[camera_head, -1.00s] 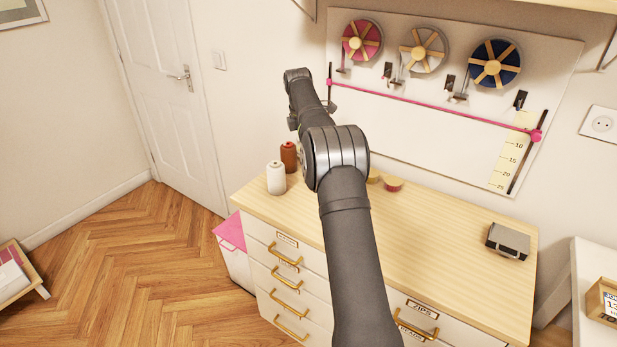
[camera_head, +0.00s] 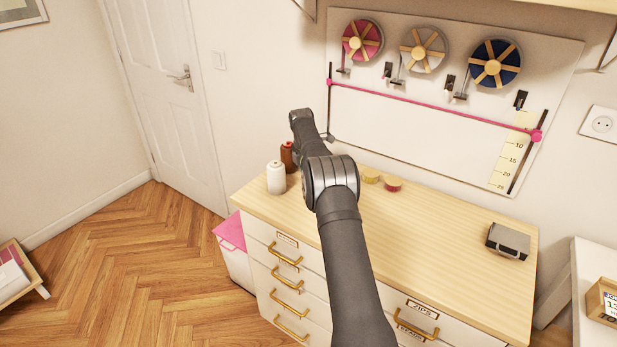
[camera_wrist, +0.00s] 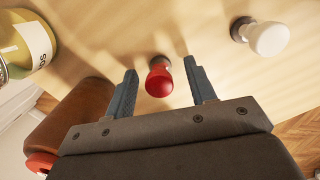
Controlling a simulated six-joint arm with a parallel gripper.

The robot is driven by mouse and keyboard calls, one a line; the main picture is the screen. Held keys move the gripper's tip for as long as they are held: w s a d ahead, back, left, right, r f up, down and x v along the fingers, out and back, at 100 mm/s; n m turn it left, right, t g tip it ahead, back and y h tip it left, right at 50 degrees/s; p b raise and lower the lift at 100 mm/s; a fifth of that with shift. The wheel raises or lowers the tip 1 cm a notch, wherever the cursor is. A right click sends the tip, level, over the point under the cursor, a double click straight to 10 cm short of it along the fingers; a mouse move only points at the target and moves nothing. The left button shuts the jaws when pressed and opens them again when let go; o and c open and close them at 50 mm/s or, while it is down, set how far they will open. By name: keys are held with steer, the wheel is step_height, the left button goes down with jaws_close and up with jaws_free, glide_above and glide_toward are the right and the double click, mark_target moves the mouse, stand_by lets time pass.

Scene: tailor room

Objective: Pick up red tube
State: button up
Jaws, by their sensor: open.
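In the wrist view a small red tube (camera_wrist: 159,78) stands on the wooden dresser top with its rounded end toward the camera. My gripper (camera_wrist: 160,66) is open, with one blue-grey finger on each side of the red tube. Gaps show between the tube and both fingers, so nothing is held. In the head view my arm hides the red tube and my fingers.
A white spool (camera_head: 276,177) stands near the dresser's left edge. The dresser top's right half is mostly clear.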

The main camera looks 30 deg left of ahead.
steer(key=shift+f, duration=0.3)
steer(key=shift+r, duration=0.1)
steer(key=c, duration=1.1)
steer(key=shift+r, duration=0.1)
